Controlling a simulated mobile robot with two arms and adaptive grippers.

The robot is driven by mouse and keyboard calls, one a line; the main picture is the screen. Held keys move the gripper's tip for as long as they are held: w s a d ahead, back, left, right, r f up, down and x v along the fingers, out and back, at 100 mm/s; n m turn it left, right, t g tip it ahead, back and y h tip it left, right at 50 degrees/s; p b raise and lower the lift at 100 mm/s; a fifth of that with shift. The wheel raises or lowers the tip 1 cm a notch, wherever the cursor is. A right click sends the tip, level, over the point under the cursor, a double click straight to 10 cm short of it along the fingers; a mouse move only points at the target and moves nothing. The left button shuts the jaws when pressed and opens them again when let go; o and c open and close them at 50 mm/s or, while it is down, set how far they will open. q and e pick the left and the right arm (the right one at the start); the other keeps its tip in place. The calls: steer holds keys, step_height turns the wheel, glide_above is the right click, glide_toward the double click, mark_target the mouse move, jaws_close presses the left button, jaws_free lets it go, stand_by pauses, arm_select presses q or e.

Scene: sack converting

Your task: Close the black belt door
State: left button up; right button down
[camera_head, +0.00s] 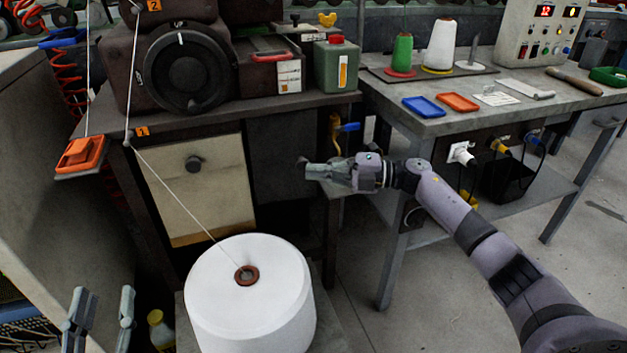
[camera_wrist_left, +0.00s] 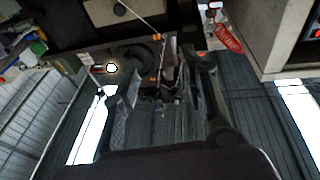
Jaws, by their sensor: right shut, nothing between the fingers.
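The black belt door appears to be the dark panel (camera_head: 287,140) under the machine table, beside the beige door with a round knob (camera_head: 195,163). I cannot tell from this angle whether it is fully closed. My right gripper (camera_head: 308,170) is shut and empty, in front of the dark panel's right part; whether it touches the panel is unclear. My left gripper (camera_head: 101,300) is open and empty at the lower left, well away from the dark panel.
A large white thread cone (camera_head: 225,315) stands in front of the beige door, with its thread running up to the machine. A grey side table (camera_head: 480,105) with trays and spools stands at right. The floor (camera_head: 390,320) below my right arm is clear.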

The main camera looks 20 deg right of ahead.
arm_select(q)
steer(key=shift+s+d+r+t+h+b, duration=0.1)
steer(key=shift+s+r+t+h+b, duration=0.2)
steer(key=shift+r+t, duration=0.55)
steer(key=shift+s+d+r+t+h+b, duration=0.15)
steer(key=shift+s+r+t, duration=0.25)
steer(key=shift+r, duration=0.85)
arm_select(e)
steer(key=shift+w+d, duration=0.55)
steer(key=shift+w, duration=0.3)
steer(key=shift+d, duration=0.1)
